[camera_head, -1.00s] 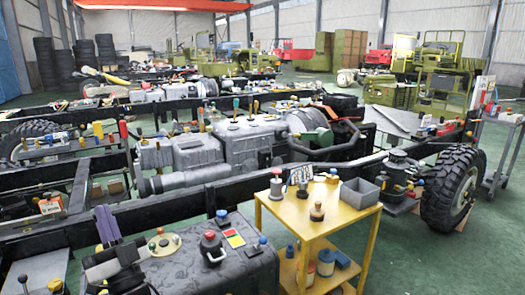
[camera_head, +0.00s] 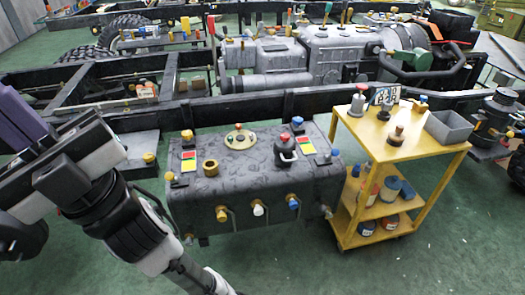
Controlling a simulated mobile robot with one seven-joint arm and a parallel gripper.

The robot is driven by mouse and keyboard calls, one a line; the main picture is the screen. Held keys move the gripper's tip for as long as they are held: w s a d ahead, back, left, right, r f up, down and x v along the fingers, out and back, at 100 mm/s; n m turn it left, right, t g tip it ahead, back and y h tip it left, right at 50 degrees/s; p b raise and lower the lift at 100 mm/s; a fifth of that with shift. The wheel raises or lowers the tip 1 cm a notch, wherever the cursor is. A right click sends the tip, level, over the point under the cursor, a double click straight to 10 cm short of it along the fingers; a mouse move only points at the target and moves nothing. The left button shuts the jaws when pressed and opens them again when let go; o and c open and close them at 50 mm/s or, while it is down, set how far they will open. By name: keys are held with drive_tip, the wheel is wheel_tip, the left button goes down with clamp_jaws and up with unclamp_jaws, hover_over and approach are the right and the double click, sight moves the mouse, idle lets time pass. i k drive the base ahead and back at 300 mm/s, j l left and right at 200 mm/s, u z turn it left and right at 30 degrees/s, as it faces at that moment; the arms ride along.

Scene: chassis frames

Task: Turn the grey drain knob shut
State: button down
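The dark grey tank (camera_head: 240,183) stands at the middle of the view, with a row of small valves along its front face. A pale grey-white knob (camera_head: 258,209) sits in the middle of that row, on a small fitting with a bent pipe beside it. It looks most like the grey drain knob, but it is too small to tell its turn position. A brass knob (camera_head: 221,213) is to its left and a blue-topped one (camera_head: 293,202) to its right. My arm comes in from the left and leaves at the bottom edge, left of the knob; my gripper is out of view.
A yellow cart (camera_head: 345,130) with pots and a grey bin (camera_head: 449,127) stands close on the tank's right. The tank top carries caps and a red-topped fitting (camera_head: 285,147). The black chassis rail runs behind. Green floor is free in front.

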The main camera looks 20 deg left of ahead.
sight(189, 242)
drive_tip(key=u, duration=1.15)
drive_tip(key=j+z, duration=0.15)
drive_tip(key=j, duration=0.15)
drive_tip(key=k, duration=0.05)
